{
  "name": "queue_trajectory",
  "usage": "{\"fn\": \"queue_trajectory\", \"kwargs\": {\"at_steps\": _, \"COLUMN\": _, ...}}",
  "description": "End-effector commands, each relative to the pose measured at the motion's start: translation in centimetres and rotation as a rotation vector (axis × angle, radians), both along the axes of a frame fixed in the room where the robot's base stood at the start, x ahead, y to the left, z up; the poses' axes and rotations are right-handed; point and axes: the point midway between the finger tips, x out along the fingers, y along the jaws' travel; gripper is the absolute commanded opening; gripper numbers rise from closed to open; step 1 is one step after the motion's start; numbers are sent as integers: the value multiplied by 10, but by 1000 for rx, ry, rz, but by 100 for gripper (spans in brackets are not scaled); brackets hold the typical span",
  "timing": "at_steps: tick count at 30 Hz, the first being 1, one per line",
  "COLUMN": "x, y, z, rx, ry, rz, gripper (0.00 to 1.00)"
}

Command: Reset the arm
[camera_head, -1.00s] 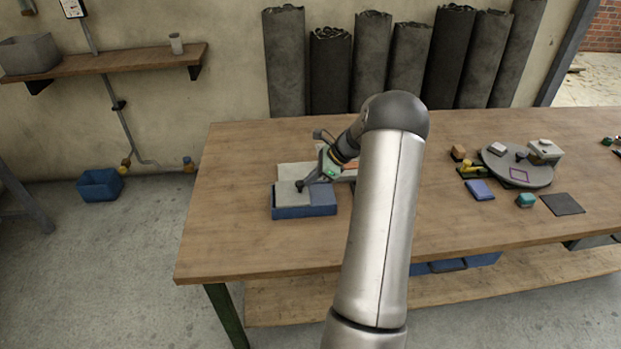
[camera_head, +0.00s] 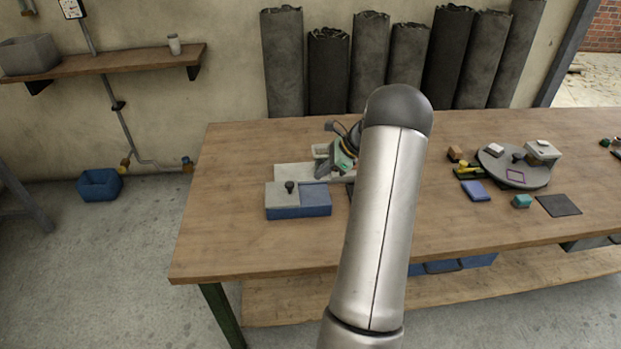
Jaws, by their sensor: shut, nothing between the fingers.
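My gripper (camera_head: 325,170) is partly in view above the wooden table, behind the blue box, with my arm covering part of it. Its jaws are shut and hold nothing. The blue box (camera_head: 312,210) sits on the table to the left of my arm. A grey sliding lid with a dark knob (camera_head: 284,196) covers its left part, and the right part of its top shows blue. My gripper is apart from the knob, up and to the right of it. A pale flat piece (camera_head: 292,172) lies behind the box, partly hidden.
The wooden table (camera_head: 235,160) is clear on its left side. Tall grey rolls (camera_head: 368,62) lean against the wall.

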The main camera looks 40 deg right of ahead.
Motion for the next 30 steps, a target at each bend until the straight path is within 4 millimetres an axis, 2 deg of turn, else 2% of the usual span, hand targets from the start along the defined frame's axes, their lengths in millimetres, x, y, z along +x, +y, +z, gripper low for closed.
{"fn": "queue_trajectory", "kwargs": {"at_steps": 3, "x": -11, "y": -13, "z": 19, "rx": -4, "ry": -2, "rz": 0, "gripper": 0}}
{"fn": "queue_trajectory", "kwargs": {"at_steps": 9, "x": -24, "y": -27, "z": 43, "rx": -1, "ry": -2, "rz": 1, "gripper": 0}}
{"fn": "queue_trajectory", "kwargs": {"at_steps": 17, "x": -29, "y": -32, "z": 51, "rx": 0, "ry": 0, "rz": 1, "gripper": 0}}
{"fn": "queue_trajectory", "kwargs": {"at_steps": 22, "x": -28, "y": -28, "z": 53, "rx": -6, "ry": 0, "rz": 12, "gripper": 0}}
{"fn": "queue_trajectory", "kwargs": {"at_steps": 23, "x": -26, "y": -23, "z": 54, "rx": -12, "ry": -1, "rz": 28, "gripper": 0}}
{"fn": "queue_trajectory", "kwargs": {"at_steps": 26, "x": -20, "y": 10, "z": 65, "rx": -68, "ry": -4, "rz": 131, "gripper": 0}}
{"fn": "queue_trajectory", "kwargs": {"at_steps": 29, "x": -18, "y": 70, "z": 81, "rx": -169, "ry": -15, "rz": 334, "gripper": 0}}
{"fn": "queue_trajectory", "kwargs": {"at_steps": 30, "x": -20, "y": 100, "z": 87, "rx": -219, "ry": -23, "rz": 441, "gripper": 0}}
